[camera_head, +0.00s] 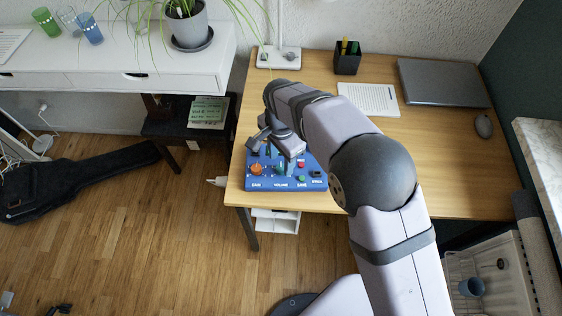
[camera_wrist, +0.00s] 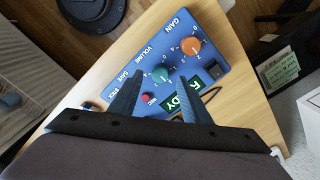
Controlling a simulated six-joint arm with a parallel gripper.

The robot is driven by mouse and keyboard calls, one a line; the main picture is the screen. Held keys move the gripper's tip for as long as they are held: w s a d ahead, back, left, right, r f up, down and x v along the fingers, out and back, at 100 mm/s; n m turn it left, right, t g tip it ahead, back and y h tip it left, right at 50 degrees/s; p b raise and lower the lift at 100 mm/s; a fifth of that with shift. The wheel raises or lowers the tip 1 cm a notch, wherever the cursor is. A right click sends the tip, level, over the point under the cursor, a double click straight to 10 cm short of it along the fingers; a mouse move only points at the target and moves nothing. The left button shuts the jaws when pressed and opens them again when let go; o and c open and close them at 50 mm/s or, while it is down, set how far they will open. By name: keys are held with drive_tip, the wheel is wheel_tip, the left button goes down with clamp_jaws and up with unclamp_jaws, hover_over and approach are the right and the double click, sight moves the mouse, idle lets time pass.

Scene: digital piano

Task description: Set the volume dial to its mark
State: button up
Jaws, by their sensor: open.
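The blue control panel (camera_head: 286,184) lies on the wooden desk near its front left edge; it also fills the top middle of the wrist view (camera_wrist: 215,72). Its teal volume dial (camera_wrist: 160,74) sits below the VOLUME lettering, between the orange gain knob (camera_wrist: 190,46) and a red button (camera_wrist: 148,98). My gripper (camera_wrist: 161,80) is open, its two fingers pointing at the panel on either side of the teal dial in the picture. I cannot tell whether they touch it. In the head view my gripper (camera_head: 277,150) is over the panel's back part and hides some of it.
A green READY display (camera_wrist: 178,103) is close to one finger. On the desk are a white document (camera_head: 369,98), a closed laptop (camera_head: 443,82), a mouse (camera_head: 483,126) and a black pen cup (camera_head: 347,62).

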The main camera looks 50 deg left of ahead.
sight(281, 169)
drive_tip(key=shift+f, duration=1.4)
drive_tip(key=c, duration=1)
drive_tip(key=shift+c, duration=0.2)
